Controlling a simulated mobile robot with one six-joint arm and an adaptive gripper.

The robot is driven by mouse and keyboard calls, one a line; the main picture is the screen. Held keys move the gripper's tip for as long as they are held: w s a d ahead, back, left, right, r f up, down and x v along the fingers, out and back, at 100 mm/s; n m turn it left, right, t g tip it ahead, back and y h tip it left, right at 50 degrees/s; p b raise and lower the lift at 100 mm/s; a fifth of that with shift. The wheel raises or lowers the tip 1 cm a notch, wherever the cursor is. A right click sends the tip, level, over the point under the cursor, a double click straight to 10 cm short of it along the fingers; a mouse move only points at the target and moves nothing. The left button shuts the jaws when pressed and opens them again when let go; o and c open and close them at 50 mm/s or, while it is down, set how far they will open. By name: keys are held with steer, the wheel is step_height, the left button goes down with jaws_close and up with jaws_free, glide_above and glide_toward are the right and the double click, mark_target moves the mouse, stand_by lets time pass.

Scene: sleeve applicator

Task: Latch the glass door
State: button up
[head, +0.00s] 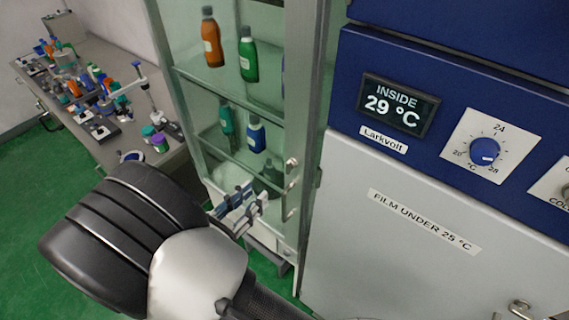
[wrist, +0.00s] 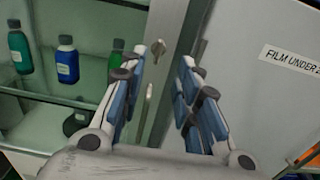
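The glass door (head: 222,125) fronts a pale green metal cabinet of bottles. It looks closed or nearly so; I cannot tell which. A small metal latch piece (head: 291,164) sits on the frame at its right edge, with a slim upright metal part (head: 290,186) below. In the wrist view the latch piece (wrist: 158,49) shows just right of my left fingertip, with the slim part (wrist: 149,92) lower down. My gripper (head: 253,197) is in front of the door's lower right. In the wrist view my gripper (wrist: 164,58) is open and empty, its fingers pointing toward the frame; contact is not clear.
A blue and grey appliance (head: 400,235) stands right of the cabinet, with a display reading 29 °C (head: 398,104) and a dial (head: 484,150). A cluttered bench (head: 130,150) is at the left. Green floor (head: 40,215) shows at the lower left.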

mark_target(287, 165)
steer(key=p+x, duration=0.1)
steer(key=x, duration=1.1)
steer(key=shift+w+d, duration=0.2)
steer(key=shift+d, duration=0.1)
steer(key=shift+c, duration=0.5)
jaws_close()
